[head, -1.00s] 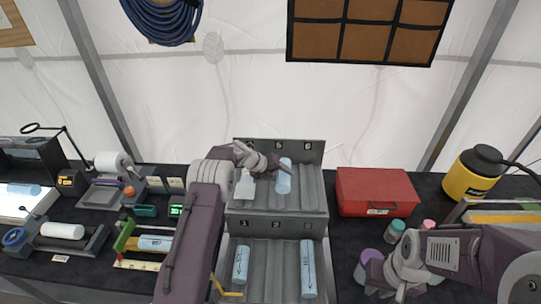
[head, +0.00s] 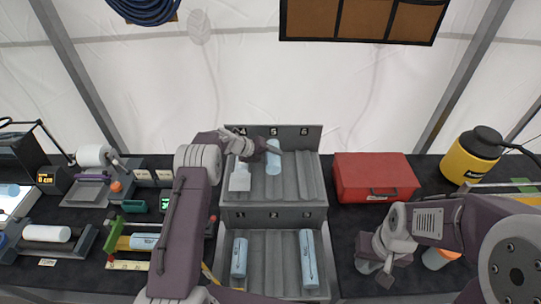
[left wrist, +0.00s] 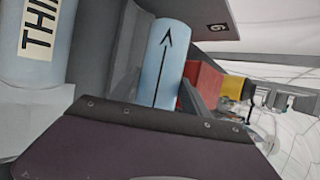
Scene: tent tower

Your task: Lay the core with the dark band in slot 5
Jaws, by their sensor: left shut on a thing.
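The rack's upper tier (head: 299,180) has slots marked 4, 5 and 6. My left gripper (head: 262,150) is over this tier, shut on a light blue core (head: 273,160). That core lines up with slot 5; I cannot tell whether it touches the channel. In the left wrist view, the core (left wrist: 166,62) shows a black arrow, and no dark band is visible on it. A pale core (head: 240,177) lies in slot 4; a core with a printed label (left wrist: 35,65) is at the left of the wrist view. My right gripper (head: 375,272) is low at the right, its jaws unclear.
The lower tier holds a core (head: 239,258) in slot 1 and a core (head: 308,258) in slot 3; slot 2 looks empty. Slot 6 is empty. A red case (head: 374,175) stands right of the rack. An orange jar (head: 437,258) is near my right arm.

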